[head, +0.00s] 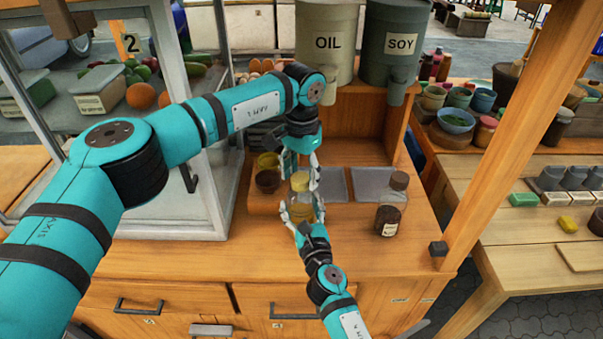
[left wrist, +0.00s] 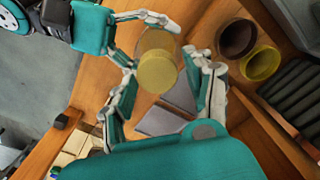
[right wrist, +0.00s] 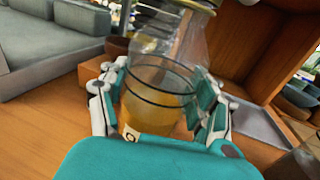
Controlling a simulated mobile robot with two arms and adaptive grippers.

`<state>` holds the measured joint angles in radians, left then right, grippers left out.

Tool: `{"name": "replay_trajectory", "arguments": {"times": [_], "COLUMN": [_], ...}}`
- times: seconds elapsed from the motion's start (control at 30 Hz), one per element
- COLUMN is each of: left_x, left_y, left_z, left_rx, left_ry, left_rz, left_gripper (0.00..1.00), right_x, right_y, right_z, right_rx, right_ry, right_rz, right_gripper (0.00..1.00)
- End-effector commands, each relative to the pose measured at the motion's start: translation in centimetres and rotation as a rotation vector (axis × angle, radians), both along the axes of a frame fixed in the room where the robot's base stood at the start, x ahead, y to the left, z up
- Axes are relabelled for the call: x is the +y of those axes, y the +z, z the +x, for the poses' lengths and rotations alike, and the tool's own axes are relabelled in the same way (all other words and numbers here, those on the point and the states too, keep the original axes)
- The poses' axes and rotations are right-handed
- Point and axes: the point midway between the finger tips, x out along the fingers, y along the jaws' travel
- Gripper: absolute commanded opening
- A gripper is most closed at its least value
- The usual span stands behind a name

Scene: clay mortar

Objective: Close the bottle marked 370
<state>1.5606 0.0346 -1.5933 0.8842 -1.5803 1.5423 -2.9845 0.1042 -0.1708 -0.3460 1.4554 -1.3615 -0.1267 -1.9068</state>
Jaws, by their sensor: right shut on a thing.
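A clear glass bottle (head: 300,200) with yellow-amber contents stands on the wooden counter. Its yellow cap (left wrist: 157,70) is at the top of the neck; I cannot tell how tightly it sits. Part of a pale label (right wrist: 130,134) shows low on the bottle, but its number is not readable. My right gripper (right wrist: 158,88) is shut around the bottle's body from the front. My left gripper (left wrist: 162,68) is above, its fingers on either side of the cap with a visible gap, so it looks open. A second bottle (head: 390,207) with dark contents stands to the right.
A dark brown bowl (head: 267,181) and a yellow one (head: 268,160) sit just left of the bottle. Grey trays (head: 372,183) lie behind it. The OIL (head: 325,42) and SOY (head: 393,42) containers stand on a raised shelf. A wooden post (head: 505,130) rises at right.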

Motion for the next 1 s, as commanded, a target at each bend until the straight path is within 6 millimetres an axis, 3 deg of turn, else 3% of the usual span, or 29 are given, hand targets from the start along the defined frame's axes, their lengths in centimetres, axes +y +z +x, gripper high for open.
{"name": "replay_trajectory", "arguments": {"times": [0.37,0.7,1.0], "left_x": [-0.1,-0.1,-0.1], "left_y": [0.1,4.0,4.4], "left_z": [-0.1,-0.1,-0.1], "left_rx": [0.003,0.002,0.005], "left_ry": [0.0,-0.001,-0.001], "left_rz": [0.0,-0.001,0.0], "left_gripper": [0.64,0.64,0.62], "right_x": [0.0,0.0,0.0], "right_y": [-0.1,-0.1,-0.1], "right_z": [0.0,0.0,0.0], "right_rx": [0.002,0.001,0.001], "right_ry": [0.0,0.0,0.0], "right_rz": [0.0,0.001,0.001], "right_gripper": [0.0,0.0,0.0]}}
